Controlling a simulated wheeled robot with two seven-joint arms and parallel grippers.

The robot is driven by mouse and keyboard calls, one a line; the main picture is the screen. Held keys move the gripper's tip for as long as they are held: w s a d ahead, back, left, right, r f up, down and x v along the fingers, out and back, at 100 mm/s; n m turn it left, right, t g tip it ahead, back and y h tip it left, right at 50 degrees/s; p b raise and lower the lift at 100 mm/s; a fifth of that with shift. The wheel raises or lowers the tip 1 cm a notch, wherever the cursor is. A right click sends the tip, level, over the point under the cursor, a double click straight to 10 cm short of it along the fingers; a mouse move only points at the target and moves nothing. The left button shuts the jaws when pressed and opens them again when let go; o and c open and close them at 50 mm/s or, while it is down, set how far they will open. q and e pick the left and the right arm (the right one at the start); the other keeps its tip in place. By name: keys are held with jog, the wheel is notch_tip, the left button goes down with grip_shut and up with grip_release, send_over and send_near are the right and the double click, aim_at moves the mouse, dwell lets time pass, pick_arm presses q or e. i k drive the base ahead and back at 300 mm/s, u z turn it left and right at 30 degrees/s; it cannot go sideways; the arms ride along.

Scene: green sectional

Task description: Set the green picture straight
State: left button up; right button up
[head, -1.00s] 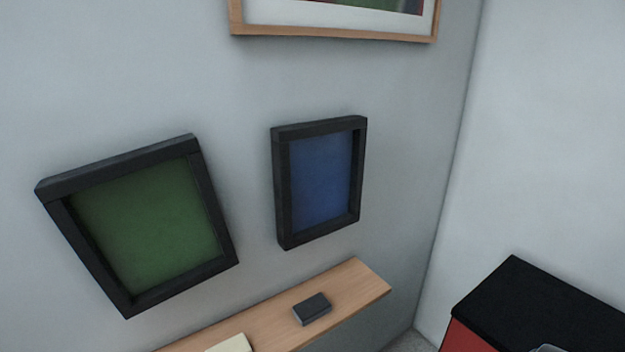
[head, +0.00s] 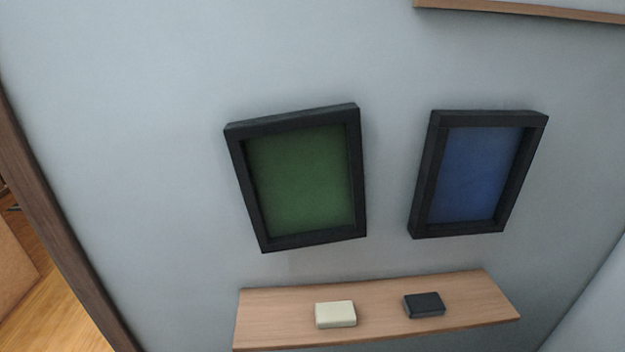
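The green picture (head: 302,180) hangs on the grey wall in a thick black frame, left of the middle of the head view. It looks tilted: its top edge rises to the right and its left side leans, while the blue picture beside it leans the other way in this view. Neither of my grippers shows in the head view, and nothing touches the green picture.
The blue picture (head: 472,175) in a black frame hangs to the right. Below is a wooden shelf (head: 270,312) with a cream block (head: 336,314) and a black block (head: 424,305). A wooden frame edge (head: 520,10) is above. A dark doorway edge (head: 50,200) stands left.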

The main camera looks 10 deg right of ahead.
aim_at(299, 174)
jog(key=u, duration=0.55)
jog(key=k, duration=1.25)
jog(key=u, duration=1)
jog(key=i, duration=1.3)
jog(key=z, duration=0.95)
